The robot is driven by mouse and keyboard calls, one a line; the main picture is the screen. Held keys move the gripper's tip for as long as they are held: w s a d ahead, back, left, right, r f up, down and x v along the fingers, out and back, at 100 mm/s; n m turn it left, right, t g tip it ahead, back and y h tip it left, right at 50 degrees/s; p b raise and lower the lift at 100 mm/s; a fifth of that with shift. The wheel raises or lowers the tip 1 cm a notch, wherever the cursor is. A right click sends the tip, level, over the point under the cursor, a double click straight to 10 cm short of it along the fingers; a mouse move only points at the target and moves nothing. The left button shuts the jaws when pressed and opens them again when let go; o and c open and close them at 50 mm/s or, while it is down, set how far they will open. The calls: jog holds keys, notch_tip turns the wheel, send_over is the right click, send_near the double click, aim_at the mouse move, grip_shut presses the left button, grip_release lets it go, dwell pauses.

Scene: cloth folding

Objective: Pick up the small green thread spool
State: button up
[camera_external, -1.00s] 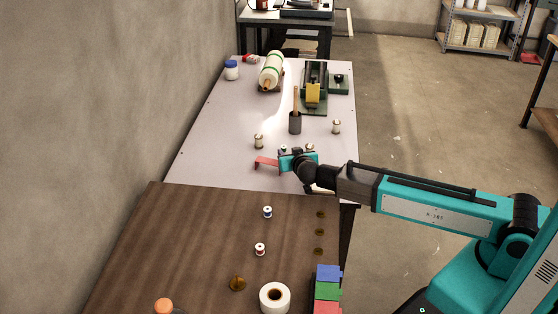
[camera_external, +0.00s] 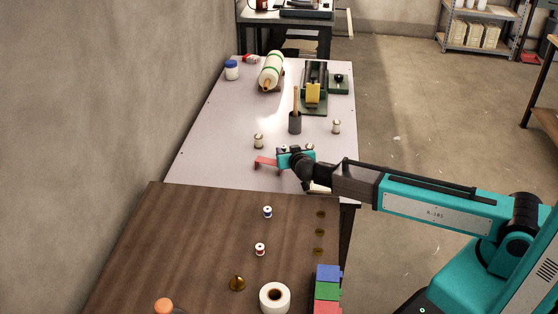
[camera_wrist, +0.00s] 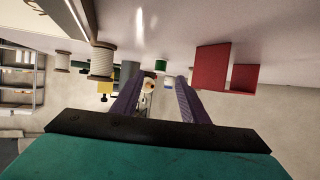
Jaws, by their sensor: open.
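The small green thread spool (camera_wrist: 160,66) shows in the wrist view, which looks upside down with the tabletop along the top. It stands on the table, in line with the gap between my two purple fingers and just beyond their tips. My gripper (camera_wrist: 160,80) is open with nothing held between the fingers. In the external view my gripper (camera_external: 285,161) is low over the near part of the pale table (camera_external: 215,140). There the green spool cannot be made out clearly, and my gripper may cover it.
A red angular block (camera_wrist: 212,68) stands to the right in the wrist view; it shows left of my gripper externally (camera_external: 265,162). A pale spool (camera_wrist: 102,61) is close on the left, another (camera_wrist: 62,62) farther off.

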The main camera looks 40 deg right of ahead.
aim_at(283, 146)
jog(key=shift+p+x, duration=0.5)
jog(key=shift+x, duration=1.85)
grip_shut()
jog(key=shift+r, duration=0.1)
notch_tip(283, 146, up, 10)
jog(key=shift+b, duration=0.35)
